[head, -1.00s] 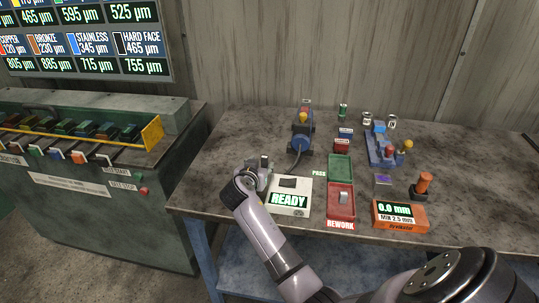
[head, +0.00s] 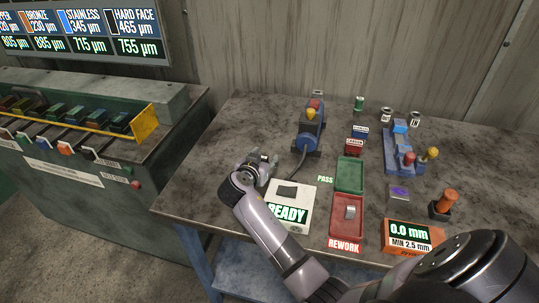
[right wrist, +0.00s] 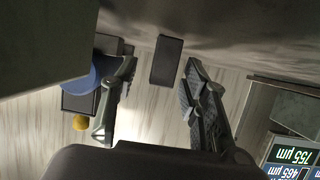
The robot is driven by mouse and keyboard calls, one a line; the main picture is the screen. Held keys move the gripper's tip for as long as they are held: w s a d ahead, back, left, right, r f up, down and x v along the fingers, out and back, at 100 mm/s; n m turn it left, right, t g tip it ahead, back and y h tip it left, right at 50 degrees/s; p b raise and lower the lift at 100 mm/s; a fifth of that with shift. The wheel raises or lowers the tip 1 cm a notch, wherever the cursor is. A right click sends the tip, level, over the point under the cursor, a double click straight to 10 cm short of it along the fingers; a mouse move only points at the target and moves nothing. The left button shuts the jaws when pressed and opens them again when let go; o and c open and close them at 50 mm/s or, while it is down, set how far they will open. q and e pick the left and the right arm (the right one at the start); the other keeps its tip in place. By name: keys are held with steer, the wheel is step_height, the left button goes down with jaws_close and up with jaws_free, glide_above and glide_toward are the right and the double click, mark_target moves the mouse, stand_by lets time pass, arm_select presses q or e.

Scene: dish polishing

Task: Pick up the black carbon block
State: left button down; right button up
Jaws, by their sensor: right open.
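The black carbon block (right wrist: 166,62) shows in the right wrist view as a dark, upright-looking rectangle between my right gripper's two fingers. It appears to stand on the tabletop, with a gap to each finger. My right gripper (right wrist: 158,95) is open and empty around it. In the head view, my right gripper (head: 266,160) is low over the table, left of the blue motor and just behind the white READY box. The block cannot be made out clearly there, since the gripper and wrist cover that spot. My left gripper is not in view.
The white READY box (head: 304,195) is close to my wrist. The blue motor (head: 309,135) with its cable stands to the right. Beyond are the green PASS tray (head: 350,174) and the red REWORK tray (head: 339,226) holding a metal piece. The table's back left is clear.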

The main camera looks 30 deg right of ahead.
steer(key=shift+s+a+r, duration=0.2)
steer(key=shift+s+a, duration=0.05)
steer(key=shift+a, duration=0.3)
steer(key=c, duration=0.4)
steer(key=shift+d, duration=0.1)
steer(key=shift+c, duration=0.5)
steer(key=c, duration=0.4)
jaws_close()
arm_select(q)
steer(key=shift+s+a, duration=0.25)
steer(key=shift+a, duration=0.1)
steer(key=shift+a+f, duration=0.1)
arm_select(e)
steer(key=shift+r, duration=0.1)
